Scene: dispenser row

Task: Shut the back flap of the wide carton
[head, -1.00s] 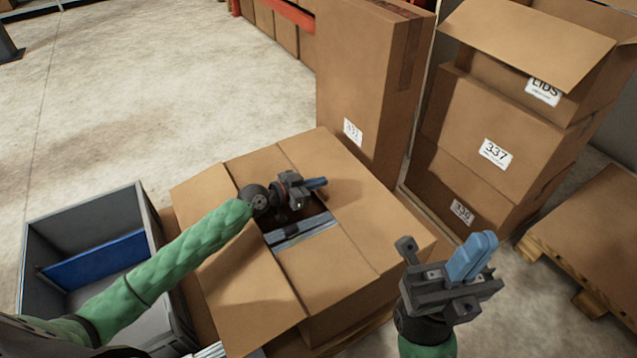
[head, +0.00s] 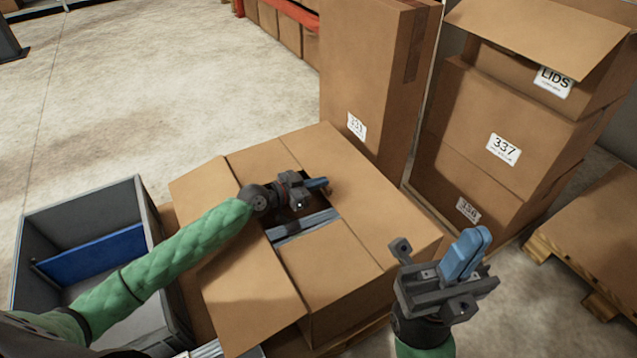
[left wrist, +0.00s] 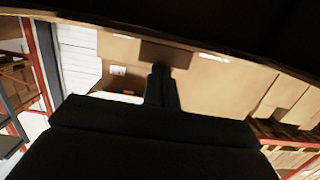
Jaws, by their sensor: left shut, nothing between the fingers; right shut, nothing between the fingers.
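The wide carton (head: 345,318) stands in the middle of the head view. Its back flap (head: 262,164) lies about level, folded inward over the far end. The right flap (head: 385,222) and the front flap (head: 325,262) also lie inward. The left flap (head: 250,300) sticks outward, partly hidden by my left arm. Grey contents show through the gap in the middle. My left gripper (head: 318,184) is shut and empty, over the gap beside the back flap; whether it touches cannot be told. It also shows dark in the left wrist view (left wrist: 160,80). My right gripper (head: 466,254) is shut and empty, right of the carton.
A grey bin (head: 150,215) with a blue panel (head: 95,254) stands at left. A tall carton (head: 365,80) stands close behind the wide carton. Stacked cartons (head: 490,110) and a pallet load (head: 590,230) are at right. Floor is free at the back left.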

